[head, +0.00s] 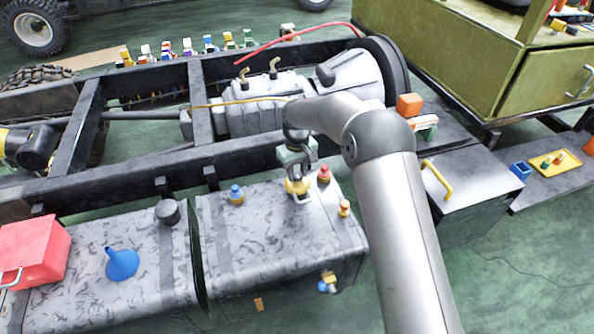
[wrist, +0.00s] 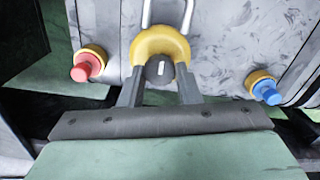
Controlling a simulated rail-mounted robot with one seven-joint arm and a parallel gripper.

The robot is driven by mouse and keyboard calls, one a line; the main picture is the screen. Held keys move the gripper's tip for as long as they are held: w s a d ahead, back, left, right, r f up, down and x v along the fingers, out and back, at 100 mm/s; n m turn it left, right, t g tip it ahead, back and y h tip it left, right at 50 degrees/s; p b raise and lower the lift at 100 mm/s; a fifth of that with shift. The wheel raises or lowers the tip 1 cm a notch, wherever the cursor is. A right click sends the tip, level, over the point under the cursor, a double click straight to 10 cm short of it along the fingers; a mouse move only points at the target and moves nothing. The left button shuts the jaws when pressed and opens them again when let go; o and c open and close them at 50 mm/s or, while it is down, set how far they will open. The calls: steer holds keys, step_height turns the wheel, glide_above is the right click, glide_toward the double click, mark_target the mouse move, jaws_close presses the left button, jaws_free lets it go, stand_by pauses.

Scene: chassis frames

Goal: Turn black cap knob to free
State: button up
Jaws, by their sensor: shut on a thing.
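The black cap knob (wrist: 159,70) is a dark round knob with a short white mark, seated in a thick yellow collar (wrist: 160,43) on top of the grey mottled tank. In the wrist view my gripper (wrist: 160,80) has one finger on each side of the knob and is shut on it. The mark points roughly up and down in that view. In the head view my gripper (head: 298,172) reaches down onto the yellow collar (head: 297,187), and the knob itself is mostly hidden there.
A red knob (head: 324,174) and a blue knob (head: 236,194) stand on the same tank, on either side. A small orange-topped fitting (head: 344,208) sits near its right edge. A metal loop (wrist: 167,12) rises beside the collar. The chassis rail (head: 130,185) runs behind.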

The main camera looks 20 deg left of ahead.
mark_target(297, 174)
steer(key=o, duration=1)
step_height(297, 174, up, 18)
steer(key=shift+f, duration=0.25)
steer(key=shift+p, duration=0.3)
